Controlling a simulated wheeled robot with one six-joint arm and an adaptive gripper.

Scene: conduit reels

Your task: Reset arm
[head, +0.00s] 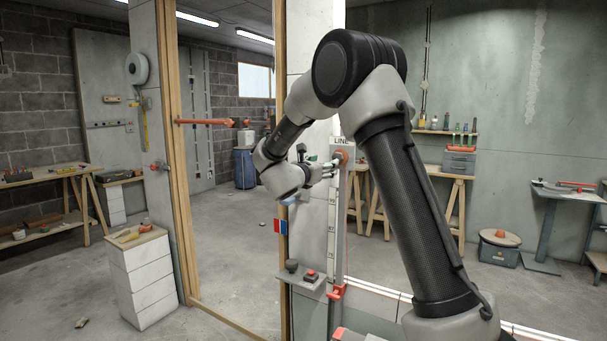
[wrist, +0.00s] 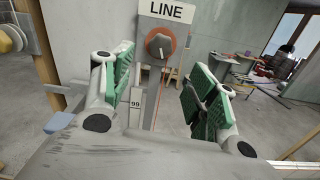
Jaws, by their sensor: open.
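My arm reaches from the right side of the head view toward a narrow upright post with a LINE label (head: 341,141). My gripper (head: 328,167) is small there, close to the post and beside its knob. In the wrist view my gripper (wrist: 160,90) has its two green-padded fingers wide apart, with nothing between them. The dark round knob (wrist: 159,45) on an orange ring sits under the LINE label, beyond the fingertips and apart from them. The knob's orange ring (head: 344,158) shows just past my gripper in the head view.
A small shelf (head: 303,284) with a red button (head: 311,275) juts out below my gripper. A wooden door frame (head: 281,120) stands close on its left. A white drawer block (head: 140,275) is at the left. Open concrete floor (head: 225,225) lies beyond the frame.

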